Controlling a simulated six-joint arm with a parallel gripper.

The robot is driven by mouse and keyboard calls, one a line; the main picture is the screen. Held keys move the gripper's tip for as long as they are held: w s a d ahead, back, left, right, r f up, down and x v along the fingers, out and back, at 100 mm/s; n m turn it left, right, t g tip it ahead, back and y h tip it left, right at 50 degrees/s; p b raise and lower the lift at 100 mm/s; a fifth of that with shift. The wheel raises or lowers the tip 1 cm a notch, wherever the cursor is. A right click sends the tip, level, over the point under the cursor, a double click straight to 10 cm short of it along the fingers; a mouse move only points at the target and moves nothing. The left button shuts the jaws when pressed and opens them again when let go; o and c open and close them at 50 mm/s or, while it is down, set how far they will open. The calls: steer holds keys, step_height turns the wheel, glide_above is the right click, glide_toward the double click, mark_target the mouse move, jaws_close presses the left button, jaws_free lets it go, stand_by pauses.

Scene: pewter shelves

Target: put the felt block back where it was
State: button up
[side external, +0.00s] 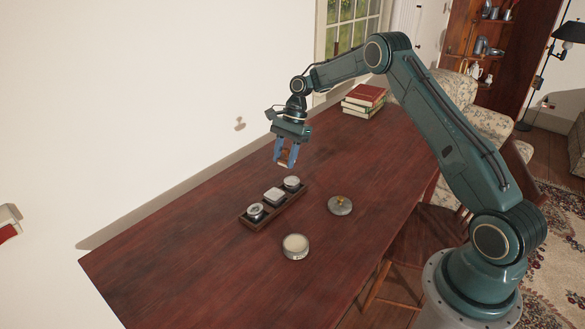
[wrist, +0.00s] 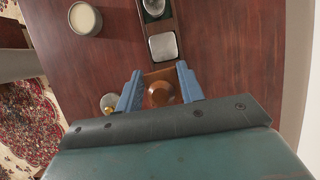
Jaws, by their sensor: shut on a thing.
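My gripper (side external: 286,163) is shut on a small brown block with a round knob, which I take to be the felt block (wrist: 160,76). It is held above the table, near the far end of the dark tray (side external: 263,215). No felt face can be made out. In the wrist view the block sits between the two blue fingers (wrist: 160,88).
An open round tin with pale contents (side external: 295,246) and a grey lid with a brass knob (side external: 340,205) stand right of the tray. Stacked books (side external: 364,100) lie at the table's far end. A white wall runs along the left. Near table is clear.

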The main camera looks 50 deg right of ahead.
steer(key=s+a+r, duration=0.1)
steer(key=s+r, duration=0.3)
steer(key=s, duration=0.2)
step_height(320, 180, up, 4)
steer(key=f, duration=0.1)
glide_above(315, 231)
steer(key=d, duration=0.2)
steer(key=shift+a+r+m, duration=0.2)
steer(key=shift+r+m, duration=0.05)
steer(key=shift+m, duration=0.15)
steer(key=shift+f, duration=0.15)
step_height(315, 231, down, 16)
steer(key=shift+f, duration=1.85)
steer(key=shift+f, duration=0.15)
